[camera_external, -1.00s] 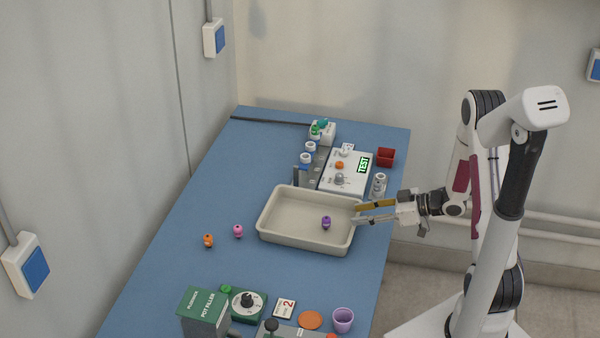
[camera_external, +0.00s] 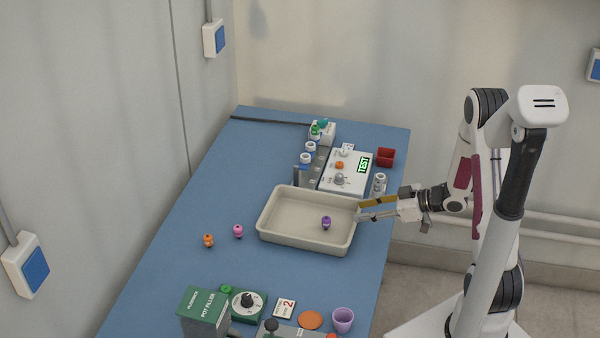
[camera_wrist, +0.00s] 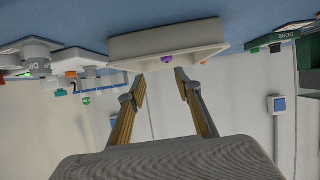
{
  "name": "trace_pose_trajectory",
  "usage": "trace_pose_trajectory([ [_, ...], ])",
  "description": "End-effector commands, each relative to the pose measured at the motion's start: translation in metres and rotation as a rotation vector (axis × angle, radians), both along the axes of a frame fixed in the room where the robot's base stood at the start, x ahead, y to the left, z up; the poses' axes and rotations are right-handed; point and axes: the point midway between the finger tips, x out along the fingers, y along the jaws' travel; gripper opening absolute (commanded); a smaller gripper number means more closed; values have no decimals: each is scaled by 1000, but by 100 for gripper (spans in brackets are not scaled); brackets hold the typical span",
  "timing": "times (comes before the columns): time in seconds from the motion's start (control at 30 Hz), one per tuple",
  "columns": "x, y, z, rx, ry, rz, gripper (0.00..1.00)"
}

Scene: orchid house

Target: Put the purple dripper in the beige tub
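The purple dripper (camera_external: 326,222) is inside the beige tub (camera_external: 272,235), towards its right side in the external view. In the wrist view the dripper (camera_wrist: 167,58) shows at the rim of the tub (camera_wrist: 160,42). My gripper (camera_external: 360,210) is beside the tub's right edge, apart from the dripper. Its two fingers (camera_wrist: 160,82) are spread with nothing between them.
A pink dripper (camera_external: 238,231) and an orange dripper (camera_external: 208,240) stand on the blue table left of the tub. A white tester box (camera_external: 347,172) and a red bin (camera_external: 386,157) are behind it. A green pot filler box (camera_external: 204,312) and a purple cup (camera_external: 343,319) are in front.

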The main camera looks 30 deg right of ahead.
Motion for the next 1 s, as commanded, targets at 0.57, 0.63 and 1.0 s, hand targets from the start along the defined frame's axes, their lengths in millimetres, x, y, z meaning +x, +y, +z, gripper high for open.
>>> trace_pose_trajectory([
  [0.57, 26, -60, 64, -350, 34, -283, 34],
  [0.63, 24, -67, 75, -380, 42, -324, 34],
  [1.0, -5, -93, 130, -471, 112, -536, 34],
])
